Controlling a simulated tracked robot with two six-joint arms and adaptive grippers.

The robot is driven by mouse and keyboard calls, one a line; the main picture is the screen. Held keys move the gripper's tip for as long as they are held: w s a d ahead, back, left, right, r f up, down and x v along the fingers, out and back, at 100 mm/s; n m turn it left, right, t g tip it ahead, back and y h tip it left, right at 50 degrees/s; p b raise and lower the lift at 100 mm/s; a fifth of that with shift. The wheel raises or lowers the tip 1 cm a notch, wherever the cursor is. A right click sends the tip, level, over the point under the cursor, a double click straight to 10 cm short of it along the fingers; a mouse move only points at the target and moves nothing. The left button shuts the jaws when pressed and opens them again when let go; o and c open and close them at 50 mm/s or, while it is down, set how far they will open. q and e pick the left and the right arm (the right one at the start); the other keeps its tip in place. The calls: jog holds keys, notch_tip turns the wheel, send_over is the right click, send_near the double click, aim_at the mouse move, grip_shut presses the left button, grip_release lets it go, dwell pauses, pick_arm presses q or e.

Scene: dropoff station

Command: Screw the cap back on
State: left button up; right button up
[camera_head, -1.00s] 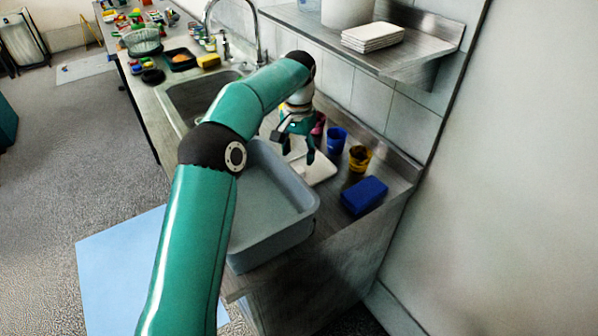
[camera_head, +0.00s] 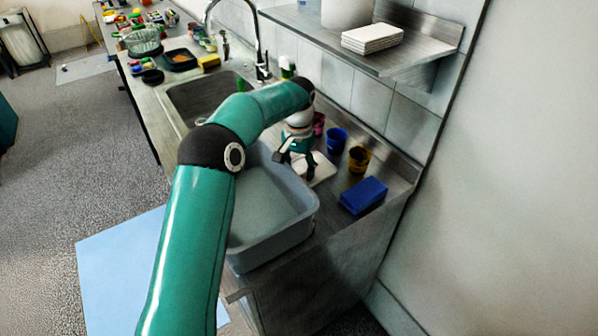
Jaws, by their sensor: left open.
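My left gripper (camera_head: 295,165) reaches over the counter between the grey basin and the row of cups. It points down over a white board (camera_head: 325,169) and its fingers are apart. I see nothing clearly held between them. No cap or threaded container can be made out for sure; my arm and gripper hide part of the counter. My right gripper is not in view.
A grey basin (camera_head: 262,252) stands on the near counter. A blue cup (camera_head: 336,141), a yellow-brown cup (camera_head: 358,159) and a dark red cup (camera_head: 318,122) line the wall, with a blue block (camera_head: 363,195) nearer. A faucet (camera_head: 259,45) and shelf (camera_head: 437,50) are behind.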

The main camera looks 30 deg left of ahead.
pick_arm(q)
jog(key=c, duration=0.8)
jog(key=shift+r, duration=0.15)
